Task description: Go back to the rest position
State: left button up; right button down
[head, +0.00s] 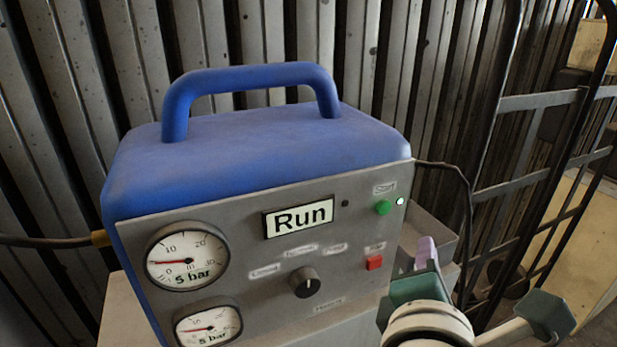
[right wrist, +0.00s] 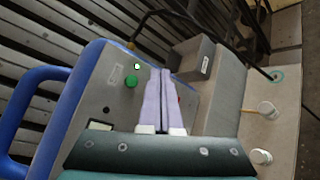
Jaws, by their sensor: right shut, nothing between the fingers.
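The blue blower housing (head: 260,150) has a handle on top and a grey front panel (head: 245,255). Its display (head: 298,218) reads "Run". The green start button (head: 383,207) has a lit white lamp beside it; the button also shows in the right wrist view (right wrist: 131,81). A red button (head: 374,263) sits lower on the panel. My right gripper (head: 427,248) is at the panel's lower right in the head view. Its lilac fingers (right wrist: 158,98) are shut with nothing between them and partly hide the red button in the right wrist view. My left gripper is out of view.
Two round gauges (head: 187,259) and a black knob (head: 304,282) are on the panel. A grey box (right wrist: 193,57) stands beside the housing, with metal knobs (right wrist: 267,108) nearby. A black metal frame (head: 530,102) stands at right. A corrugated wall (head: 400,60) is behind.

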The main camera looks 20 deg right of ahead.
dwell(0.5)
jog(key=s+d+f+m+g+y+p, duration=0.1)
jog(key=s+d+f+m+g+y, duration=0.2)
jog(key=s+m+g, duration=0.45)
jog(key=s+a+r+m+y+p, duration=0.1)
jog(key=s+a+r+m+y, duration=0.2)
jog(key=s+a+m+y, duration=0.6)
notch_tip(320, 180, up, 38)
jog(key=s+n+h+p, duration=0.1)
jog(key=n+h+p, duration=0.1)
jog(key=p, duration=3.6)
jog(key=shift+d+g, duration=0.35)
jog(key=shift+d, duration=0.05)
jog(key=shift+s, duration=0.1)
